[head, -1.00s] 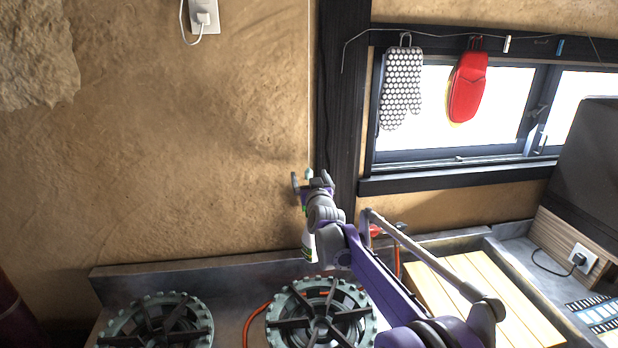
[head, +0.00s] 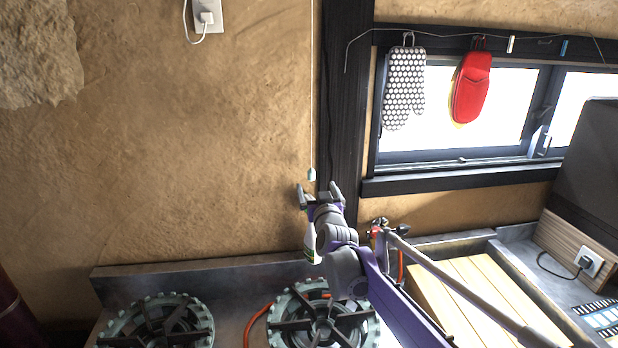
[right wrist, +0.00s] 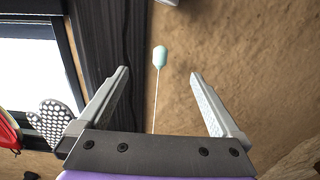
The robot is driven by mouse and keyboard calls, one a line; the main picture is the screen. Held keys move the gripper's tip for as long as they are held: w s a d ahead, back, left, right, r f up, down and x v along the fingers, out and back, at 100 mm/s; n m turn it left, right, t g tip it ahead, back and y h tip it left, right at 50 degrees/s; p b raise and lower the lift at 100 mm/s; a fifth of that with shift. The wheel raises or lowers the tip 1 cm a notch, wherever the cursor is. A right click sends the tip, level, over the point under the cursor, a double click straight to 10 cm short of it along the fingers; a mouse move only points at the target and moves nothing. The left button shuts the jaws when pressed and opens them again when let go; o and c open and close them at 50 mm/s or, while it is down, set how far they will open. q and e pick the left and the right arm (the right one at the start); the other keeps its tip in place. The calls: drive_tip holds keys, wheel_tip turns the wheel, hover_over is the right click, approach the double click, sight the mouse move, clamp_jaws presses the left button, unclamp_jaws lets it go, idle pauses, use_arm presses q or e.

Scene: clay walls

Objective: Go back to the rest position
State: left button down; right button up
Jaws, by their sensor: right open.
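My right gripper (head: 320,191) is open and empty in front of the clay wall, beside the dark wooden post. In the right wrist view its two fingers (right wrist: 163,98) stand wide apart. A pale pull-cord knob (head: 311,174) hangs on a thin cord just above and left of the gripper in the head view. In the right wrist view the knob (right wrist: 160,58) shows between and beyond the fingertips, and no finger touches it. My left gripper is in neither view.
A slatted wooden board (head: 485,300) lies right. A dotted mitt (head: 404,88) and red mitt (head: 471,88) hang at the window.

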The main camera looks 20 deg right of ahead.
drive_tip(key=s+a+f+n+g+y, duration=0.1)
drive_tip(key=s+a+f+g+y, duration=0.15)
drive_tip(key=s+a+f, duration=0.5)
drive_tip(key=s+a+f+n+g+y, duration=0.1)
drive_tip(key=s+a+f+g+y, duration=0.25)
drive_tip(key=s, duration=0.75)
drive_tip(key=s+a+f+g, duration=0.2)
drive_tip(key=s+f, duration=0.5)
drive_tip(key=s, duration=0.4)
drive_tip(key=s+a+f+g+h, duration=0.1)
drive_tip(key=s+a+f+g, duration=0.1)
drive_tip(key=s+f, duration=0.5)
drive_tip(key=s+g, duration=0.1)
drive_tip(key=s, duration=0.3)
drive_tip(key=shift+s+f+n+g+h, duration=0.25)
drive_tip(key=shift+f+n+g+h, duration=0.05)
drive_tip(key=shift+f+n+g, duration=0.1)
